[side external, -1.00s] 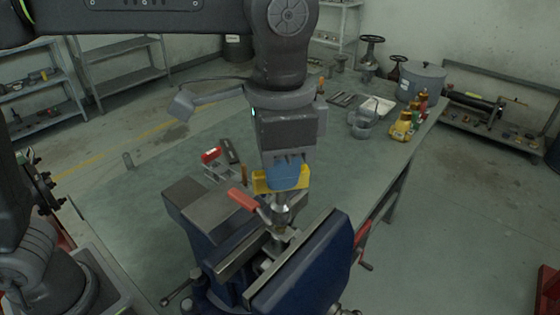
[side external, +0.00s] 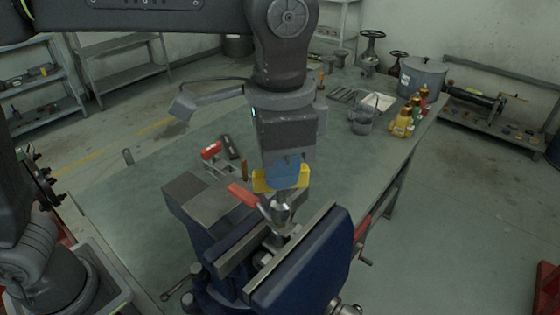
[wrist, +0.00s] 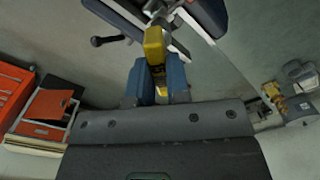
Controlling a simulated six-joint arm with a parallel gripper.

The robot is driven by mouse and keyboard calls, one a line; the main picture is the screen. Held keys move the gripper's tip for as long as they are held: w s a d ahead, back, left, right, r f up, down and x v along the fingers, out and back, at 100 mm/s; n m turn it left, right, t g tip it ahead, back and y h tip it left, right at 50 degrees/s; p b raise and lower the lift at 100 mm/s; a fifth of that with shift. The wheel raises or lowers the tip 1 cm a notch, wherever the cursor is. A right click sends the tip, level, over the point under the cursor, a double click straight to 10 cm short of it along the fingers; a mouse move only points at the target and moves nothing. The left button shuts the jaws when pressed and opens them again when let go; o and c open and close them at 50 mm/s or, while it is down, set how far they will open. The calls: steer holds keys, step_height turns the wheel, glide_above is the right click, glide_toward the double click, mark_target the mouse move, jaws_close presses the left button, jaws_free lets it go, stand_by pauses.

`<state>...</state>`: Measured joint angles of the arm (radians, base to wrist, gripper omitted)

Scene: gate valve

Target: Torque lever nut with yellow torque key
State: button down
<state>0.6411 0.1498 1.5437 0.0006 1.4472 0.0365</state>
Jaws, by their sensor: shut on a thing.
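My gripper (side external: 284,176) points down over the vise and is shut on the yellow torque key (side external: 265,181). The key (wrist: 154,45) also shows in the wrist view between my blue fingers (wrist: 160,84). A valve with a red lever (side external: 243,196) is clamped in the blue vise (side external: 296,268). The valve's metal top (side external: 279,211) is right under the key. Whether the key touches the lever nut cannot be told, because the nut is hidden.
The vise stands at the front of a green-topped table (side external: 150,220). Behind it lie a red item (side external: 211,150) and a dark block (side external: 230,147). Several brass valves (side external: 404,120) and a grey pot (side external: 421,78) stand at the back right. The table's left part is mostly clear.

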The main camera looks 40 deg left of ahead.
steer(key=shift+f, duration=0.7)
stand_by(0.5)
steer(key=m, duration=0.4)
stand_by(0.3)
steer(key=shift+m, duration=2)
steer(key=shift+m, duration=0.6)
